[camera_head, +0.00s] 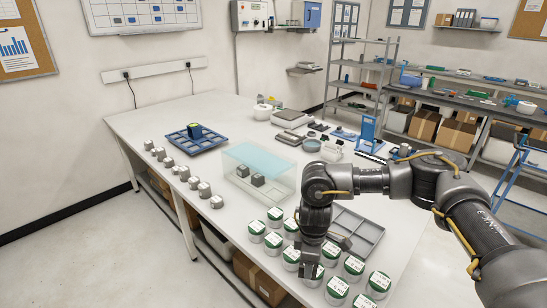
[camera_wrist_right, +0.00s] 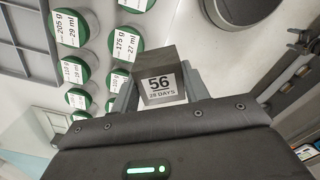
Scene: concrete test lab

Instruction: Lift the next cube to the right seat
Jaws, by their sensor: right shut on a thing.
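My right gripper (camera_head: 309,268) points down among the green-and-white jars at the front of the table. In the right wrist view it (camera_wrist_right: 160,92) is shut on a dark grey cube (camera_wrist_right: 157,62) with a white label reading "56, 28 DAYS". I cannot make out this held cube clearly in the head view. Two dark cubes (camera_head: 257,180) sit side by side in the clear tank (camera_head: 283,190) with a pale blue top. My left gripper is not in view.
Several green-and-white jars (camera_head: 274,216) crowd the table's front around my right gripper. A grey compartment tray (camera_head: 362,228) lies right of it. Several small grey cubes (camera_head: 204,189) line the left edge. Scales and tools stand behind; the table between blue tray and tank is clear.

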